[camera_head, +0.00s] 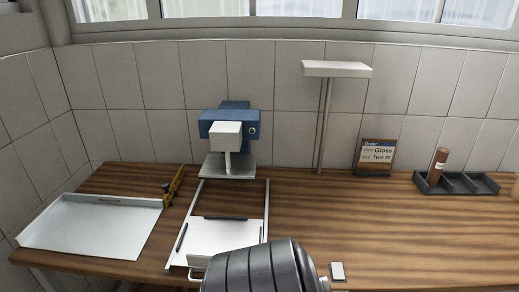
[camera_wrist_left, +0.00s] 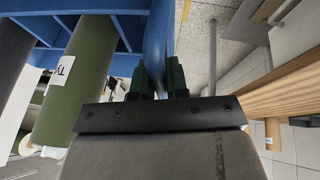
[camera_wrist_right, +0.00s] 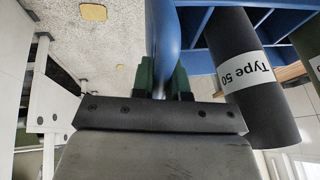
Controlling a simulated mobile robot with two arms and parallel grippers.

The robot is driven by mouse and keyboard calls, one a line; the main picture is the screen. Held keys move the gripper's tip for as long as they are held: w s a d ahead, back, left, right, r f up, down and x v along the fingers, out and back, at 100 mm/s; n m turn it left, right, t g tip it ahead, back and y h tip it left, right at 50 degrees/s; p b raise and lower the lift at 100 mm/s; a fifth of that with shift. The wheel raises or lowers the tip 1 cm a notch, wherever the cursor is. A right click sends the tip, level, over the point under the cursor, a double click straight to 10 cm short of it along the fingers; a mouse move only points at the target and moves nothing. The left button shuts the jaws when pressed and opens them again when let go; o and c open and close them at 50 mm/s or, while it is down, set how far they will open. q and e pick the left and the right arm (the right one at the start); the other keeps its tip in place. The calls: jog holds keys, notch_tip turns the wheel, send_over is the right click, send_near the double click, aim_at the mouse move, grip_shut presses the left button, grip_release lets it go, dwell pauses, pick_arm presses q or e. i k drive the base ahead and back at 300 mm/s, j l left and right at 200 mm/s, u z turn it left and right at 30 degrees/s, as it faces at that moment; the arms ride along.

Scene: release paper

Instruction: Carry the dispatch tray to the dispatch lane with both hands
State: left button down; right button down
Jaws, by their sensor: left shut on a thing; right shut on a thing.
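The blue dispatch tray shows only in the wrist views, as a blue wall (camera_wrist_left: 159,38) in the left one and a blue wall (camera_wrist_right: 163,30) in the right one. My left gripper (camera_wrist_left: 162,82) is shut on one wall. My right gripper (camera_wrist_right: 163,82) is shut on another. A green roll (camera_wrist_left: 75,85) and a dark roll (camera_wrist_left: 14,65) show beside the tray's blue frame. The right wrist view shows a dark grey roll (camera_wrist_right: 262,105) labelled "Type 50" and part of a green roll (camera_wrist_right: 308,38). Neither gripper shows in the head view. I cannot make out the dispatch lane.
A wooden table (camera_head: 330,215) lies ahead, with a pale metal tray (camera_head: 92,225) at left and a blue-and-white device (camera_head: 228,130) over a white board (camera_head: 222,236). An order card (camera_head: 377,155) and a dark rack (camera_head: 470,185) stand at right. The table's middle right is mostly clear.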

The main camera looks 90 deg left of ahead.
aim_at(95, 226)
jog(key=k+u, duration=0.15)
jog(key=k, duration=1)
jog(key=k+u, duration=0.25)
jog(key=k, duration=0.15)
jog(key=k+j+u, duration=0.3)
jog(key=k+l+u, duration=0.1)
jog(key=u, duration=1.15)
jog(key=i+u, duration=0.1)
jog(key=u, duration=0.35)
jog(key=i+j+u, duration=0.1)
jog(key=u, duration=0.3)
jog(key=i, duration=0.8)
